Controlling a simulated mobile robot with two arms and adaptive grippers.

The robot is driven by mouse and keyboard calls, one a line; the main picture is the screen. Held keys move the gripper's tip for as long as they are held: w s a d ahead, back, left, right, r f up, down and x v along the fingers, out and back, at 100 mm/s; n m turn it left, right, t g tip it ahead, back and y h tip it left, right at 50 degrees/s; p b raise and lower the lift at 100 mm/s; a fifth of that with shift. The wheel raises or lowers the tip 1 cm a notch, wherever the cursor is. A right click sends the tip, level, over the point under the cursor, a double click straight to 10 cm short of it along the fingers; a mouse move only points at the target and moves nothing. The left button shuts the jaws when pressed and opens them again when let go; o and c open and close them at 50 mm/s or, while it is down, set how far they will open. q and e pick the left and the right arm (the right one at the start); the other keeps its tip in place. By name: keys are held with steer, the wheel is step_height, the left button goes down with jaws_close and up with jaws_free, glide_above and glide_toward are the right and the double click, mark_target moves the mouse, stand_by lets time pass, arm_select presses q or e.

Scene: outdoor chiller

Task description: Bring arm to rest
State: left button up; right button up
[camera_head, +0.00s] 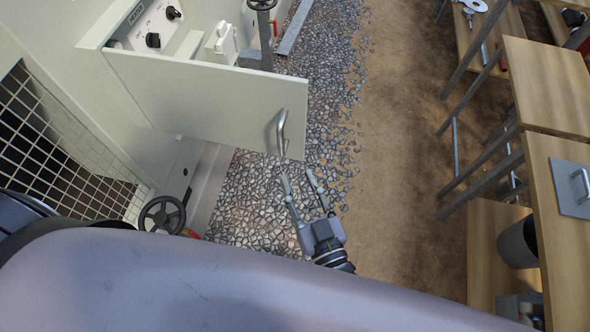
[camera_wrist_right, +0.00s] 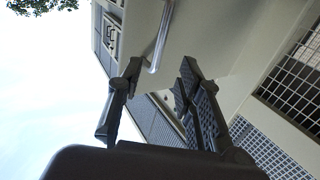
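My right gripper (camera_head: 302,186) is open and empty over the gravel, just below the handle end of the open panel door in the head view. In the right wrist view its two fingers (camera_wrist_right: 160,75) stand apart with nothing between them. The metal door handle (camera_head: 281,133) is close beyond the fingertips. The handle also shows in the right wrist view (camera_wrist_right: 161,38), past the fingers and apart from them. My left gripper is not in view. A large grey part of my own body covers the bottom of the head view.
The pale door (camera_head: 205,97) stands open from the chiller cabinet, showing black knobs (camera_head: 153,40). A handwheel (camera_head: 162,215) sits low at left. Wooden tables (camera_head: 552,88) stand at right, one with a grey plate (camera_head: 574,188). The dirt strip (camera_head: 400,150) between is clear.

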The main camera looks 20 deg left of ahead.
steer(key=shift+f, duration=0.1)
stand_by(0.5)
steer(key=s+d+f+g+h+b, duration=0.15)
steer(key=d+f, duration=0.25)
steer(key=f, duration=0.7)
steer(key=s+d+f+m+g+h+b, duration=0.1)
steer(key=d+f+g+h, duration=0.15)
steer(key=f, duration=0.85)
steer(key=s+d+f+g+h+b, duration=0.15)
steer(key=d+f, duration=0.35)
steer(key=f, duration=0.6)
steer(key=s+d+f+m+g+h+b, duration=0.3)
steer(key=s+d+f+g+h, duration=0.2)
steer(key=s+d+f, duration=1.3)
steer(key=s+f+g, duration=0.3)
steer(key=f, duration=0.1)
steer(key=shift+s+d+f+m, duration=0.2)
steer(key=shift+d+f+m, duration=0.1)
steer(key=shift+f, duration=0.05)
